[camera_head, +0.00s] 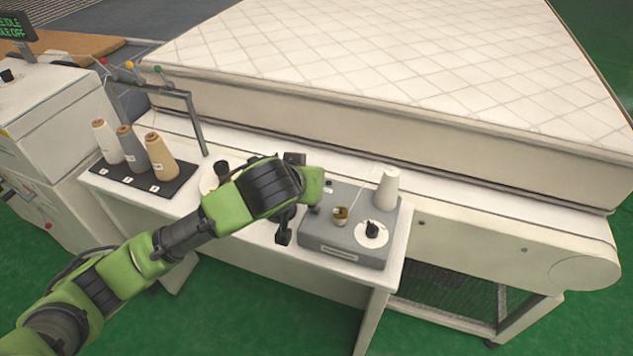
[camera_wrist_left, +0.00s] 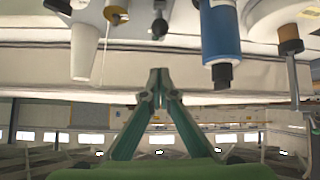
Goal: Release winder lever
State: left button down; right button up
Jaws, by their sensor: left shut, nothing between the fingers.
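The grey winder box (camera_head: 345,243) stands on the right end of the white table. It carries a small brass bobbin (camera_head: 340,214), a black knob (camera_head: 372,229) on a white disc and a white cone (camera_head: 388,188). I cannot tell for sure which part is the winder lever; a short dark post (camera_wrist_left: 160,27) shows beyond my fingertips in the left wrist view. My left gripper (camera_wrist_left: 158,74) is shut and empty, its fingertips together and apart from that post. In the head view my left wrist is left of the box and mostly hides the gripper.
Several thread cones (camera_head: 161,156) stand on a black tray at the table's left. A blue cylinder with a black tip (camera_wrist_left: 220,40) is close to my left gripper. A quilted mattress (camera_head: 430,50) lies behind the table. A white machine (camera_head: 50,115) is at far left.

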pick_arm(q)
jog(key=v, duration=0.6)
jog(key=shift+s+a+b, duration=0.2)
jog(key=shift+a+b, duration=0.15)
pick_arm(e)
jog(key=shift+a+f, duration=0.25)
jog(key=shift+a, duration=0.25)
jog(key=shift+a+f, duration=0.2)
jog(key=shift+a, duration=0.3)
pick_arm(q)
jog(key=shift+f, duration=0.15)
pick_arm(e)
jog(key=shift+d, duration=0.15)
jog(key=shift+d, duration=0.1)
